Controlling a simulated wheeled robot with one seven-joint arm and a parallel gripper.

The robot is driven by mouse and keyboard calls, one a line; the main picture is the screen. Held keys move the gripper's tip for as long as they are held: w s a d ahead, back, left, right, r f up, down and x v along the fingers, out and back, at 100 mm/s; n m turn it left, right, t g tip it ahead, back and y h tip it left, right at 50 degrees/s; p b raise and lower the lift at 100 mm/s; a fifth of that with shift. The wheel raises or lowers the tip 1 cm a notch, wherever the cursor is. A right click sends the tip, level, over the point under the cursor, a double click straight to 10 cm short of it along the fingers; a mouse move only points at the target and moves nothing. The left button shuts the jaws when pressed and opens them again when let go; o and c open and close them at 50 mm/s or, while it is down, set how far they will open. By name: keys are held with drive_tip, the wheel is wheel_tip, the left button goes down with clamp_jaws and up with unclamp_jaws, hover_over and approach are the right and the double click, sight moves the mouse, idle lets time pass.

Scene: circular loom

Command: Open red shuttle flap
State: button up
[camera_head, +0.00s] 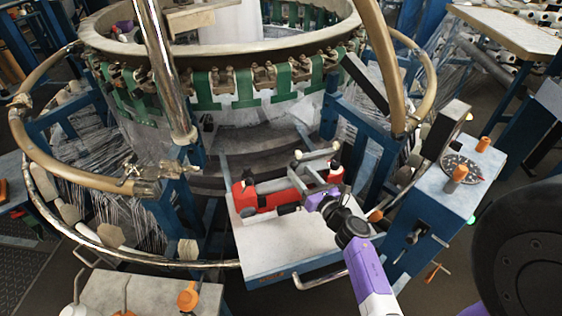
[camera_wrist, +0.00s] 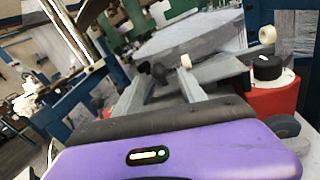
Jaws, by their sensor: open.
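The red shuttle (camera_head: 262,198) lies on a pale platform in front of the loom. It has black knobs and wheels. A grey bar with pale rollers (camera_head: 318,154) stands over its far side; I cannot tell whether this is the flap. In the wrist view, part of the red shuttle (camera_wrist: 272,100) shows at right, with a black knob on top. My gripper (camera_head: 316,198) is at the shuttle's right part, close to it. In the wrist view its two grey fingers (camera_wrist: 163,88) are spread, with nothing clearly held between them. Contact cannot be told.
The platform (camera_head: 290,248) has bare room at its front and a handle on its edge. A blue control box (camera_head: 437,205) with orange knobs stands at right. Curved metal rails and a chrome post (camera_head: 165,70) surround the loom ring. A pale table (camera_head: 145,295) stands front left.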

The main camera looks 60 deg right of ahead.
drive_tip(key=x, duration=0.8)
drive_tip(key=shift+p, duration=0.3)
drive_tip(key=shift+s, duration=0.1)
clamp_jaws()
idle(1.0)
